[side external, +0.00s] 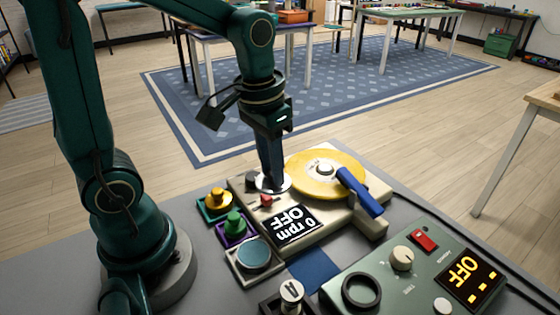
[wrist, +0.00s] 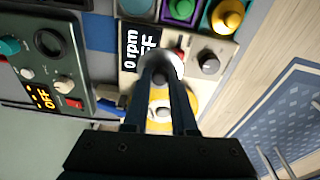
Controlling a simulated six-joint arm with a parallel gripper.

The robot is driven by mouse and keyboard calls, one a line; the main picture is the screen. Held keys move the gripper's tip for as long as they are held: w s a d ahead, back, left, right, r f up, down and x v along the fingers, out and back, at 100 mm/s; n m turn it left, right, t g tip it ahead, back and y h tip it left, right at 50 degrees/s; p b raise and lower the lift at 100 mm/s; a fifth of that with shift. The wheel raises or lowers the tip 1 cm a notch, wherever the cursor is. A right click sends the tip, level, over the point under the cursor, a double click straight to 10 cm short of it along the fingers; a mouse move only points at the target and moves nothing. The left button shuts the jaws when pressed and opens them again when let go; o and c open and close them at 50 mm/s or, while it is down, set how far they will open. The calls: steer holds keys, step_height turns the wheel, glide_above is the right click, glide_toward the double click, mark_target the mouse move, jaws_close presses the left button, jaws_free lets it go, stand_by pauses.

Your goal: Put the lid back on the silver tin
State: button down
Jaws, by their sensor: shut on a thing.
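My gripper (side external: 271,178) points down and is shut on a silver, round lid (side external: 284,184). The lid hangs at the fingertips over the back left part of the cream machine; the gap beneath it cannot be told. In the wrist view the lid (wrist: 176,60) shows past the fingers, which hide part of it. What looks like the silver tin (side external: 254,256), round with a teal-grey inside, stands open in a dark square tray, in front and left of the gripper. The wrist view cuts its blue-grey round top (wrist: 137,6) at the upper edge.
A green control box (side external: 345,262) is at front right.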

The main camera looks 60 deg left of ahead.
mark_target(258, 187)
steer(key=n, duration=0.3)
steer(key=shift+s+f, duration=0.15)
steer(key=shift+s, duration=0.25)
steer(key=n, duration=0.2)
steer(key=s+n, duration=0.1)
steer(key=shift+d+f+y, duration=0.15)
steer(key=shift+d+y, duration=0.15)
steer(key=n, duration=0.2)
steer(key=s+d+n, duration=0.1)
steer(key=n, duration=0.1)
steer(key=s+n, duration=0.1)
steer(key=n, duration=0.1)
steer(key=shift+d+f+g, duration=0.2)
steer(key=shift+d+g, duration=0.1)
steer(key=shift+g, duration=0.1)
steer(key=shift+s+d+f+n+y, duration=0.1)
steer(key=shift+s+d+f+n, duration=0.4)
steer(key=shift+f, duration=0.6)
steer(key=shift+s+d+f+n+y, duration=0.1)
steer(key=shift+s+d+f+n, duration=0.2)
steer(key=shift+s+d+f, duration=0.6)
steer(key=shift+s+d+f+n+y, duration=0.1)
steer(key=shift+s+d+f+n, duration=0.25)
steer(key=shift+f, duration=1)
steer(key=shift+w+a+f, duration=0.15)
